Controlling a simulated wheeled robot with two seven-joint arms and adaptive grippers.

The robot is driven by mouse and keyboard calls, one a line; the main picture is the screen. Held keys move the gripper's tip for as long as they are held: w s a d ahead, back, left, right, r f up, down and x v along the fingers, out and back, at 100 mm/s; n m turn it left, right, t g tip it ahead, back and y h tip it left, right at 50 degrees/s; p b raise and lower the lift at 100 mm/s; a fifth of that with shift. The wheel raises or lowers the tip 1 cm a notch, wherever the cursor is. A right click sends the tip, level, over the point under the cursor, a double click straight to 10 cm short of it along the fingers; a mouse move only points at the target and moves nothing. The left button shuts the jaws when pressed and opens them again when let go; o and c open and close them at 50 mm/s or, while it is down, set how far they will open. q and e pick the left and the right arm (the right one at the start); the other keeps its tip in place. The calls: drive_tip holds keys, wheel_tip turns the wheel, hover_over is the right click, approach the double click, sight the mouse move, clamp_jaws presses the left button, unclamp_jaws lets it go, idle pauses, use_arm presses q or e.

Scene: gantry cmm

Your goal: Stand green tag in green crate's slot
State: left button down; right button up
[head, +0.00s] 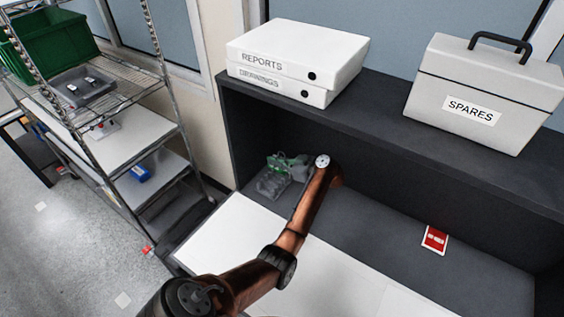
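A green crate (52,44) stands on the top of the wire shelf at the upper left; its slot cannot be made out. My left arm reaches over the white worktop into the dark recess. My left gripper (299,173) is small and partly hidden at the arm's far end, so its fingers cannot be read. Beside it is a clear object with a green part (285,164); I cannot tell whether this green part is the green tag or whether the gripper touches it. My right gripper is not in view.
A red-and-white card (434,240) lies on the dark surface at right. White binders (298,57) and a SPARES box (484,95) stand on the ledge above the recess. The wire rack (112,84) also holds a grey tray and a blue item (140,173).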

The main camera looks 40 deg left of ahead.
sight(275, 169)
use_arm(q)
drive_tip(key=shift+s+a+f+b, duration=0.1)
drive_tip(key=shift+a+f+b, duration=0.05)
drive_tip(key=shift+f+b, duration=0.95)
drive_tip(key=shift+f, duration=0.05)
drive_tip(key=shift+f+b, duration=0.8)
drive_tip(key=shift+b, duration=0.15)
drive_tip(key=shift+f, duration=1.7)
drive_tip(key=c, duration=2.1)
unclamp_jaws()
drive_tip(key=shift+o, duration=0.7)
